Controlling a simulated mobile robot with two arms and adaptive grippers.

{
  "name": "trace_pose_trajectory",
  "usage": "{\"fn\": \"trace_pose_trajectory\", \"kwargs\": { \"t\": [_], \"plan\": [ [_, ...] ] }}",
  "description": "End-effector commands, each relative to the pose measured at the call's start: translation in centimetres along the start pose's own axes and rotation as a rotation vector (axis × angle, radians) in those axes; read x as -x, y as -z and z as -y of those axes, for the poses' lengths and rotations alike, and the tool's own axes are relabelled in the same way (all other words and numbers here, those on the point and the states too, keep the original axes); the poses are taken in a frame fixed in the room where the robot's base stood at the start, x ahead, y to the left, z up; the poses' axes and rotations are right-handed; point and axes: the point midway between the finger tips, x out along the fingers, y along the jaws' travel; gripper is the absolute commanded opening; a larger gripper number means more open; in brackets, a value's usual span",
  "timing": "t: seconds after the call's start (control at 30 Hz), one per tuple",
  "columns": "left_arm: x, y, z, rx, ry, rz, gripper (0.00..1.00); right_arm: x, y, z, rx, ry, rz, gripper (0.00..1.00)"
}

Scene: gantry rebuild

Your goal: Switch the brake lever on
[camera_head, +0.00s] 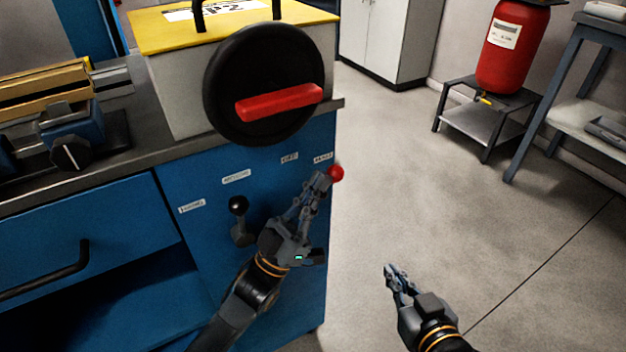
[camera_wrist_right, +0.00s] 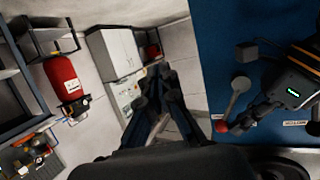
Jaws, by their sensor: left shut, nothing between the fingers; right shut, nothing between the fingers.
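A lever with a red ball knob (camera_head: 336,173) sits at the right edge of the blue cabinet front (camera_head: 300,225), beside a small label too blurred to read. In the right wrist view its red knob (camera_wrist_right: 220,126) shows at the end of a grey rod. My left gripper (camera_head: 322,180) is shut and empty, its fingertips close beside the red knob; I cannot tell whether they touch. The left gripper also shows in the wrist view (camera_wrist_right: 245,122). My right gripper (camera_head: 390,269) is shut and empty over open floor, right of the cabinet.
A second lever with a black knob (camera_head: 238,205) stands left of my left gripper. Above is a black wheel (camera_head: 235,75) with a red handle (camera_head: 280,102). A red extinguisher (camera_head: 513,50) on a low stand (camera_head: 485,120) is at the back right. The floor between is clear.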

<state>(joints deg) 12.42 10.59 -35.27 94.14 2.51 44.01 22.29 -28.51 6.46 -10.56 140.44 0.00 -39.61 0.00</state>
Motion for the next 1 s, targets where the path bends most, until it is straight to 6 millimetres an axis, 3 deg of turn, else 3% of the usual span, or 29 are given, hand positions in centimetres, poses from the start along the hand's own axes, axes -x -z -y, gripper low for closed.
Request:
{"fn": "trace_pose_trajectory", "kwargs": {
  "t": [0.27, 0.43, 0.57, 0.8, 1.0],
  "plan": [
    [-0.6, -0.2, -0.1, -0.008, -0.007, 0.071, 0.0, 4.0, -8.0, -1.2, -0.004, -0.028, 0.47, 0.0],
    [-0.7, -0.5, -0.1, -0.017, -0.017, 0.152, 0.0, 9.0, -12.5, -1.8, -0.012, -0.046, 0.78, 0.0],
    [-0.8, -0.6, -0.1, -0.023, -0.023, 0.208, 0.0, 12.6, -14.2, -2.1, -0.019, -0.055, 0.959, 0.0],
    [-0.9, -1.0, -0.2, -0.034, -0.034, 0.306, 0.0, 12.7, -12.5, -2.0, -0.019, -0.054, 0.945, 0.0],
    [-1.1, -1.3, -0.3, -0.038, -0.038, 0.359, 0.0, 9.7, -17.4, -2.0, -0.02, -0.048, 0.978, 0.0]
  ]
}}
